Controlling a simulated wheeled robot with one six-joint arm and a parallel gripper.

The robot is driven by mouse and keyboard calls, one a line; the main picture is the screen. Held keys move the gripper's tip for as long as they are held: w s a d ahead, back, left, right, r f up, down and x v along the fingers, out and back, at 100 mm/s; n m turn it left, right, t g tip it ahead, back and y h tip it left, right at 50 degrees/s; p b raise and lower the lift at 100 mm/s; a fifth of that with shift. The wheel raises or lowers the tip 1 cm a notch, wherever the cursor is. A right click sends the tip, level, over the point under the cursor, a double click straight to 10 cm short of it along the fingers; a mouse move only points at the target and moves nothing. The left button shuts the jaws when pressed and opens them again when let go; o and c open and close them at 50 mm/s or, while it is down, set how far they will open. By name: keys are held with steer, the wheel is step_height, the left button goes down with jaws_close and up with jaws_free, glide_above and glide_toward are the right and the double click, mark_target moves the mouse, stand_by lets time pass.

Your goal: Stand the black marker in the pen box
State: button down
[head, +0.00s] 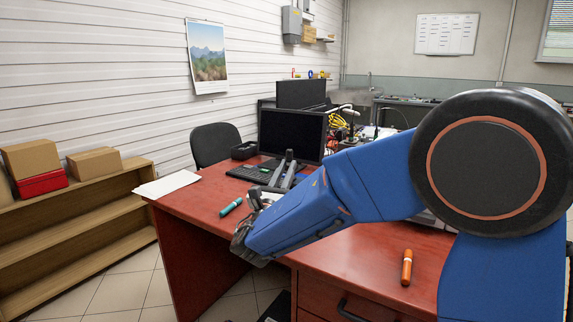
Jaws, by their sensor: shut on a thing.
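My gripper (283,168) is over the red desk, in front of the keyboard and monitor, with its grey fingers pointing away from me. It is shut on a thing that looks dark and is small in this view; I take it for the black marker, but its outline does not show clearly. No other black marker shows on the desk. A low black box (244,151) stands at the far left of the desk, beside the monitor; it may be the pen box, and its inside is too small to make out. My gripper is apart from it.
A teal marker (230,207) lies near the desk's left front edge, and an orange marker (407,267) lies at the right front. A keyboard (250,173), a monitor (292,134) and white paper (167,184) are on the red desk (205,192). My blue arm hides much of the desk's middle.

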steer(key=shift+f, duration=1.7)
steer(key=c, duration=1.6)
jaws_free()
steer(key=shift+c, duration=0.2)
step_height(320, 180, up, 9)
